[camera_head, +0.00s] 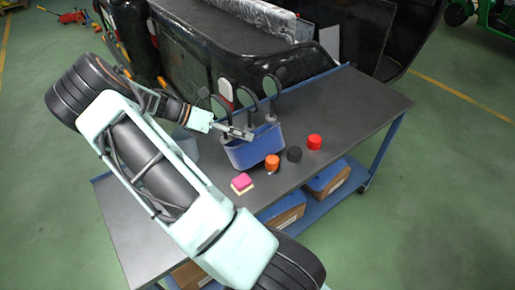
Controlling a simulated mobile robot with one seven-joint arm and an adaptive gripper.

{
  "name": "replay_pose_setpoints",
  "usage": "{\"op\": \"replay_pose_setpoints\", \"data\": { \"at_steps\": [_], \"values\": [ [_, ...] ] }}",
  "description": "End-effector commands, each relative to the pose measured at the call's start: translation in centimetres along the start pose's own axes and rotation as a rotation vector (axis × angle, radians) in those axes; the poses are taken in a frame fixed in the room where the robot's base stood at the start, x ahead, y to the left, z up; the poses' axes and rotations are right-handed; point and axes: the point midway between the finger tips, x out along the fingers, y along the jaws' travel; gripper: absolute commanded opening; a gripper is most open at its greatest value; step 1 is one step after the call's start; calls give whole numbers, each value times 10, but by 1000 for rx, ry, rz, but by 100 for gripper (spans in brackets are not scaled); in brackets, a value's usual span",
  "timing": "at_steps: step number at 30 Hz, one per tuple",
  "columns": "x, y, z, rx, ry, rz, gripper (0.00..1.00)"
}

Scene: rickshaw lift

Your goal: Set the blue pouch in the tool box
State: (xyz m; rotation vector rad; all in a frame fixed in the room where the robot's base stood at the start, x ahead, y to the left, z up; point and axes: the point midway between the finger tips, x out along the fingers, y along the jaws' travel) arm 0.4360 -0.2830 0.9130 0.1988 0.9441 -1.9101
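A blue open-topped container (243,156), which looks like the tool box, stands on the dark top of the blue-framed cart (345,112). Several black round-headed items (272,84) rise from or behind it. My gripper (249,135) is over the container's left part, near its rim. The finger gap is too small to make out, so I cannot tell whether it is open, shut or holding something. I cannot make out a separate blue pouch; it may be hidden by my arm or the container.
An orange-and-black cylinder (272,162), a black one (294,154) and a red one (314,142) stand right of the container. A pink-and-cream block (242,183) lies in front. A grey bin (187,143) is partly behind my arm. The cart's right end is clear.

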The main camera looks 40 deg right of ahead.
Motion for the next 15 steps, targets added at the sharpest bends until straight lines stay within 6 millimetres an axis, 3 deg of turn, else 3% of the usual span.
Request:
{"op": "replay_pose_setpoints", "data": {
  "at_steps": [15],
  "values": [
    [54,-8,9,2,-1,1,28]
  ]
}}
